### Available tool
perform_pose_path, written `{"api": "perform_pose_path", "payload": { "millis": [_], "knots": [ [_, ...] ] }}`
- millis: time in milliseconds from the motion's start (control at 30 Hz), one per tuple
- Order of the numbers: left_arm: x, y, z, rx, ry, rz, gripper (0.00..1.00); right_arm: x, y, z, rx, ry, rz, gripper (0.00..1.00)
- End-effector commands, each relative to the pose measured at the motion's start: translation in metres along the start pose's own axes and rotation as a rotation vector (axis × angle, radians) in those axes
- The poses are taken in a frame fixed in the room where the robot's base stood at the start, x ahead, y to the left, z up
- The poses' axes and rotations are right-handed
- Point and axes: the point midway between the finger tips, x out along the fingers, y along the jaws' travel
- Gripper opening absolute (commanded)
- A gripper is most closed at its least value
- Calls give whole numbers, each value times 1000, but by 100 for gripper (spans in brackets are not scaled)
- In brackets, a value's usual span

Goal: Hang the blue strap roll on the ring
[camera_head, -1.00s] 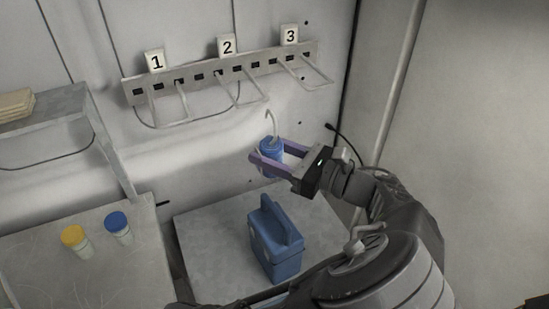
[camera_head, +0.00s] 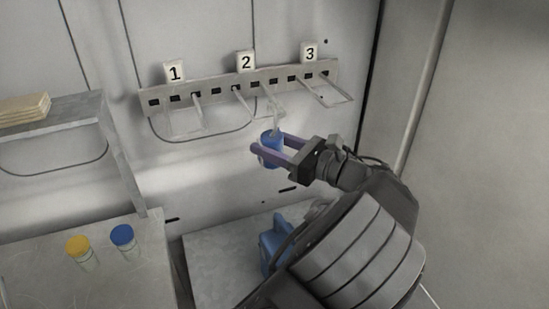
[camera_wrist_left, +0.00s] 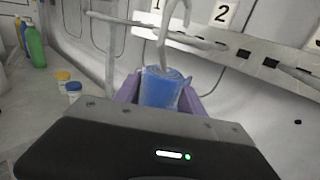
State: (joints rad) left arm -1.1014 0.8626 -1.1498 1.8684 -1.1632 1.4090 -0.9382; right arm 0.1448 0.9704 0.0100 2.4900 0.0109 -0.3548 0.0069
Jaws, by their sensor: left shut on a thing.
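The blue strap roll (camera_head: 271,152) is a small blue cylinder with a pale hook (camera_head: 277,122) rising from its top. My left gripper (camera_head: 268,150) is shut on the roll, a finger on each side, and holds it upright in the air. The wire ring (camera_head: 262,102) under label 2 sticks out from the wall rail just above. The hook's top is close to this ring's front end; I cannot tell whether they touch. In the left wrist view, the roll (camera_wrist_left: 162,88) sits between the purple fingers and its hook (camera_wrist_left: 172,30) overlaps a metal bar. My right gripper is not in view.
The rail (camera_head: 215,92) carries more wire rings under labels 1 and 3. A blue case (camera_head: 270,243) stands below, partly hidden by my arm. Yellow-capped (camera_head: 80,250) and blue-capped (camera_head: 122,240) bottles stand on the left table, under a shelf (camera_head: 65,114).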

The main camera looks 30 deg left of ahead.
Motion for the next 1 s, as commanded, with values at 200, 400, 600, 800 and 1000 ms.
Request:
{"api": "perform_pose_path", "payload": {
  "millis": [200, 400, 600, 800, 1000],
  "knots": [
    [9, -6, -9, 2, -3, 1, 0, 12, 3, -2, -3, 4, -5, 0],
    [8, -6, -20, 1, -2, 1, 0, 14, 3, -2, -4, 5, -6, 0],
    [8, -6, -23, 0, -1, 1, 0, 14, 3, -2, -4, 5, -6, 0],
    [8, -6, -23, 0, -1, 1, 0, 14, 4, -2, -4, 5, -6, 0],
    [8, -6, -23, 0, -1, 1, 59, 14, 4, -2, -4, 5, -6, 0]
  ]
}}
